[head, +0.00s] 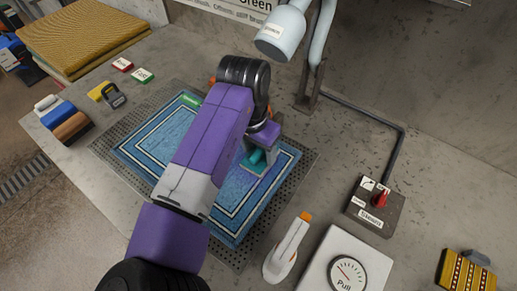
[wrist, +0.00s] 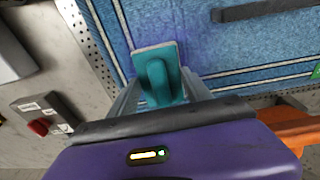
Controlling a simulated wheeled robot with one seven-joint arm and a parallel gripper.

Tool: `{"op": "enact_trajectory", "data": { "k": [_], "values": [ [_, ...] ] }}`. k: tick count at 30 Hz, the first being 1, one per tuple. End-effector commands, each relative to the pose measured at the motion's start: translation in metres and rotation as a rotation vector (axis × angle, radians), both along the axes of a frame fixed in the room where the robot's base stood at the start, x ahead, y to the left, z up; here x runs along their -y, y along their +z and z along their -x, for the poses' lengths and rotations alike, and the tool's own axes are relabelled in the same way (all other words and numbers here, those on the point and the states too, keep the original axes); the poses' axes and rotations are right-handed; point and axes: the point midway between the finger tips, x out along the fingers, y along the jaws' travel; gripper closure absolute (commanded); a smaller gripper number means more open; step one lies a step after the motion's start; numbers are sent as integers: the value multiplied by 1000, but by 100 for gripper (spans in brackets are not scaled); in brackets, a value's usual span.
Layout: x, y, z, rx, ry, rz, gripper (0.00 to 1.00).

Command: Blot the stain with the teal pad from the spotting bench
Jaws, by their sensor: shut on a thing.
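My gripper (head: 262,147) is shut on the teal pad (head: 257,161) over the right part of the blue rug (head: 234,212). In the wrist view the teal pad (wrist: 158,77) has a raised teal grip and a pale, flat base. My fingers (wrist: 162,92) close on both sides of its grip. The pad is at or just above the rug; I cannot tell if it touches. A faint purplish darker patch (wrist: 192,18) shows on the rug beyond the pad, but I cannot be sure it is the stain. My arm hides the rug's middle in the head view.
A white bottle with an orange tip (head: 287,250) and a "Pull" gauge (head: 347,273) are at the front. A red-knob control box (head: 374,207) is right. A pale nozzle (head: 283,31) hangs behind. Brushes (head: 70,126) and small coloured blocks (head: 122,64) lie left.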

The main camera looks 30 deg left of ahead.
Motion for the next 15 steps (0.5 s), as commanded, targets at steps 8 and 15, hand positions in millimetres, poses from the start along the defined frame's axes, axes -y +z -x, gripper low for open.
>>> {"op": "enact_trajectory", "data": {
  "k": [8, 15],
  "values": [
    [1, 13, 0, 1, 0, 2, 78],
    [0, 29, 0, 0, 0, 0, 78]
  ]
}}
